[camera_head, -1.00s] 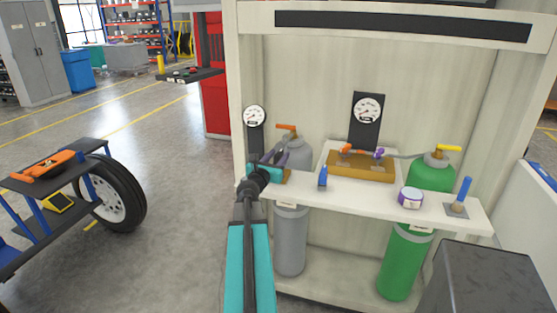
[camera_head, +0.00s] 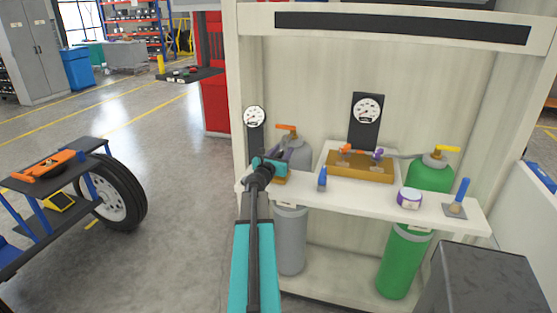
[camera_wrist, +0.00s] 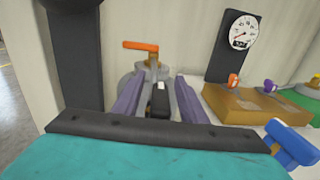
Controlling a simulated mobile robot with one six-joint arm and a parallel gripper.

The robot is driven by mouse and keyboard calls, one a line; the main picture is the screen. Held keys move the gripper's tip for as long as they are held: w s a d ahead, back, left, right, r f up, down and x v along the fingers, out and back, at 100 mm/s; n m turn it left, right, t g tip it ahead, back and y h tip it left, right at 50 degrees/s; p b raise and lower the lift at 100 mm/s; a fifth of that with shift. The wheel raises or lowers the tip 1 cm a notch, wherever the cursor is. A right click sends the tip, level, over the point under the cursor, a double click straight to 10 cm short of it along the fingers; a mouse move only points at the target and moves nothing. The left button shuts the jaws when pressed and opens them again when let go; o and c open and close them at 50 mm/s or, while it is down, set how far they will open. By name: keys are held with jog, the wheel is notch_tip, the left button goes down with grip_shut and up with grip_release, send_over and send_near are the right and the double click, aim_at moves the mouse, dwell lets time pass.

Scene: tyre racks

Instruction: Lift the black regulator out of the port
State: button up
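A small black block with a white tag, which looks like the black regulator (camera_wrist: 158,104), shows in the wrist view between my fingers. My gripper (camera_wrist: 156,84) is open, its two purple fingers on either side of the block with gaps. Whether they reach down around it I cannot tell. In the head view my gripper (camera_head: 279,155) is over the left end of the white shelf (camera_head: 335,200) and hides the regulator. The port under the regulator is hidden. A grey cylinder (camera_wrist: 129,90) with an orange handle (camera_wrist: 146,45) stands just behind.
A brown block (camera_head: 360,168) with orange and purple valves lies to the right. A blue-handled item (camera_head: 322,180) stands beside my gripper. A purple-and-white roll (camera_head: 409,197) and a green cylinder (camera_head: 430,176) are further right. A dark post with a gauge (camera_head: 254,117) rises at the left.

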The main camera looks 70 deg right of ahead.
dwell(0.4)
grip_shut()
jog(key=shift+r, duration=0.1)
notch_tip(320, 180, up, 10)
jog(key=shift+p, duration=0.35)
dwell(0.5)
dwell(0.5)
